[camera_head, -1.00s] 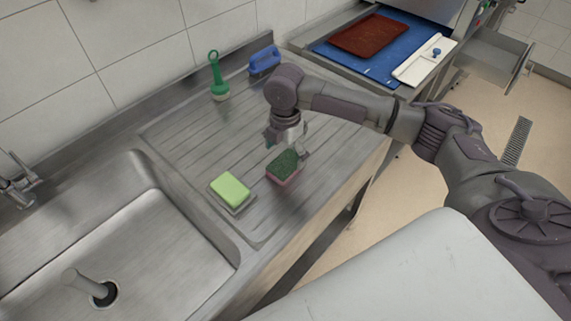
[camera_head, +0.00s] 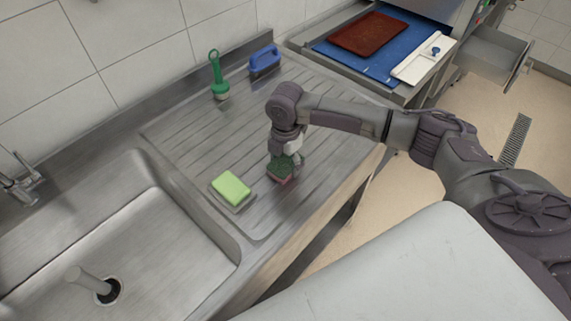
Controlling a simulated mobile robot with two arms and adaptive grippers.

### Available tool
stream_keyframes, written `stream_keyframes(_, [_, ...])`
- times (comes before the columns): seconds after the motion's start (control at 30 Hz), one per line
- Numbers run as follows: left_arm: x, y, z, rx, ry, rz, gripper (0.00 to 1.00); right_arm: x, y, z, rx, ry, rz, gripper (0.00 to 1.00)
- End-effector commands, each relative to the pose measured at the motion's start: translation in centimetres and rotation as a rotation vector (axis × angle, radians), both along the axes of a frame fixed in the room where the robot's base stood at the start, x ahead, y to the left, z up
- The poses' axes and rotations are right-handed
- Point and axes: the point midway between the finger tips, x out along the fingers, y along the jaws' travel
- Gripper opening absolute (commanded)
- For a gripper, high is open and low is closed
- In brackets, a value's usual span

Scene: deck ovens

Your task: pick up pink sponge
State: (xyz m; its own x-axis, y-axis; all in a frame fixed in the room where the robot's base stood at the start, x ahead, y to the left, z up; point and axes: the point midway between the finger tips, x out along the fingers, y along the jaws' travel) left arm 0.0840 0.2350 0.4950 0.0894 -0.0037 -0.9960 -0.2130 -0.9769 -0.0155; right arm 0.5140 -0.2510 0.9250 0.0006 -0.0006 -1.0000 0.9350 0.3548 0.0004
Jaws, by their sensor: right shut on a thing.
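The pink sponge (camera_head: 281,174) has a dark green top and pink lower sides. It is on the ribbed steel drainboard (camera_head: 215,130), right of the green sponge. My right gripper (camera_head: 285,160) points down over it and is shut on it, covering part of its far side. I cannot tell whether the sponge touches the board or is slightly above it. My left gripper is not in view.
A light green sponge (camera_head: 231,187) lies on a small dish close to the left. The sink basin (camera_head: 100,240) opens at left.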

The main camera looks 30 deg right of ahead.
Motion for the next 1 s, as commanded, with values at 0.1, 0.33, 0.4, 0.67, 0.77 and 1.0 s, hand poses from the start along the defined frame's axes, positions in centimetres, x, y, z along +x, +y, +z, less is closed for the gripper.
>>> stream_keyframes(0.1, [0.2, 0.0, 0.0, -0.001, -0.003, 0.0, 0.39, 0.0, 0.0, 0.0, 0.0, 0.0, 0.0, 0.55])
stream_keyframes(0.33, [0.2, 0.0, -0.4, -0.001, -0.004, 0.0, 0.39, 0.1, 0.0, 0.9, 0.0, -0.003, -0.001, 0.55])
stream_keyframes(0.4, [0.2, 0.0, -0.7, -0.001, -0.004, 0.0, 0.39, 0.1, 0.0, 1.7, 0.0, -0.004, 0.0, 0.55])
stream_keyframes(0.67, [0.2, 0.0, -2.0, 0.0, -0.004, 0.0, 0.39, -2.4, -2.1, 5.6, -0.004, -0.001, -0.003, 0.55])
stream_keyframes(0.77, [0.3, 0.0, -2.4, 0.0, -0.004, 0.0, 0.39, -4.2, -3.4, 6.9, -0.003, -0.001, -0.002, 0.55])
stream_keyframes(1.0, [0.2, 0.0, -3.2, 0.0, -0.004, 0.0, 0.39, -7.5, -6.0, 9.6, -0.002, 0.0, -0.002, 0.55])
